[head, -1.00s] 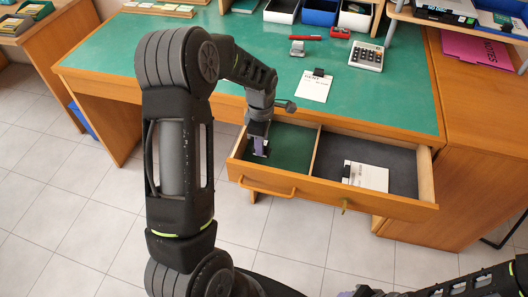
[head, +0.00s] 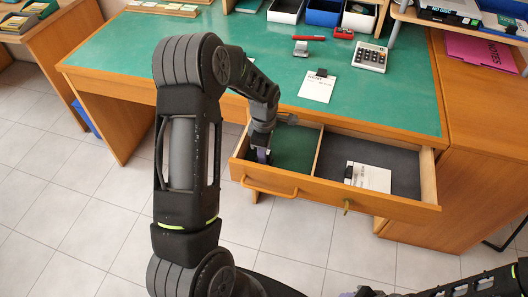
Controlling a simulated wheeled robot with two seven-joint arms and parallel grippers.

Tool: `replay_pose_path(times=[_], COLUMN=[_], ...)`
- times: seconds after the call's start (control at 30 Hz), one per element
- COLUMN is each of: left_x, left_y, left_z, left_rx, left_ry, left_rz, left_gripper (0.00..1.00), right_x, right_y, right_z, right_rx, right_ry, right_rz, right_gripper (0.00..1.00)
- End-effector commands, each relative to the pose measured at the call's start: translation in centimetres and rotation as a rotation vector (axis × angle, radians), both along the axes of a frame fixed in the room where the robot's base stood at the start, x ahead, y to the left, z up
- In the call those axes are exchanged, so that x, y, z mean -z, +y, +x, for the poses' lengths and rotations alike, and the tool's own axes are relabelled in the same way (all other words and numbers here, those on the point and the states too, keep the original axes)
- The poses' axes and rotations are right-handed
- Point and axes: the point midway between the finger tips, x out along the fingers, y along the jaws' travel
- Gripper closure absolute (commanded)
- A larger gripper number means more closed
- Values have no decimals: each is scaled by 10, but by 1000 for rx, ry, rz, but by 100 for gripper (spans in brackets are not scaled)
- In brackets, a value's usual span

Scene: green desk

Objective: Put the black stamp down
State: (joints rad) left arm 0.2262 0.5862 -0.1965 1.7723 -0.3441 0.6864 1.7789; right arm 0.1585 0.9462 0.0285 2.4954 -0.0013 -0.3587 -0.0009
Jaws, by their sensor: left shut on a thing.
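My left gripper (head: 262,155) points down into the left, green-lined compartment of the open drawer (head: 315,180), close to its left wall. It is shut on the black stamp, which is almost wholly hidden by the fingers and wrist. I cannot tell whether the stamp touches the drawer floor. My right gripper (head: 364,291) shows only in part at the bottom edge, and its jaws cannot be made out.
The drawer's right compartment holds a white pad (head: 372,177) with a small dark object at its left. On the green desk (head: 215,42) lie a white sheet (head: 317,88) with a black clip-like piece, a calculator (head: 370,57), a grey object (head: 300,48) and a red item (head: 309,38).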

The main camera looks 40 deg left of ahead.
Motion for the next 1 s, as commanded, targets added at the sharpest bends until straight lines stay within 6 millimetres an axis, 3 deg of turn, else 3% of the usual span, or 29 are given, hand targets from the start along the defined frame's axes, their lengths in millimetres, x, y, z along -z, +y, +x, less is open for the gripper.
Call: replay_pose_path(times=[0.1,0.13,0.4,0.8,1.0], left_x=[5,5,4,-5,-36], left_y=[0,0,0,0,0], left_z=[0,0,0,0,1], left_rx=[0,0,0,0,0], left_ry=[0,0,1,-1,-4], left_rz=[0,0,0,0,0], left_gripper=[100,72,51,51,51], right_x=[4,4,3,0,0], right_y=[0,0,0,0,0], right_z=[0,0,0,0,0], right_rx=[0,0,0,0,0], right_ry=[0,0,0,0,0], right_rz=[0,0,0,0,0], right_gripper=[64,64,64,64,64])
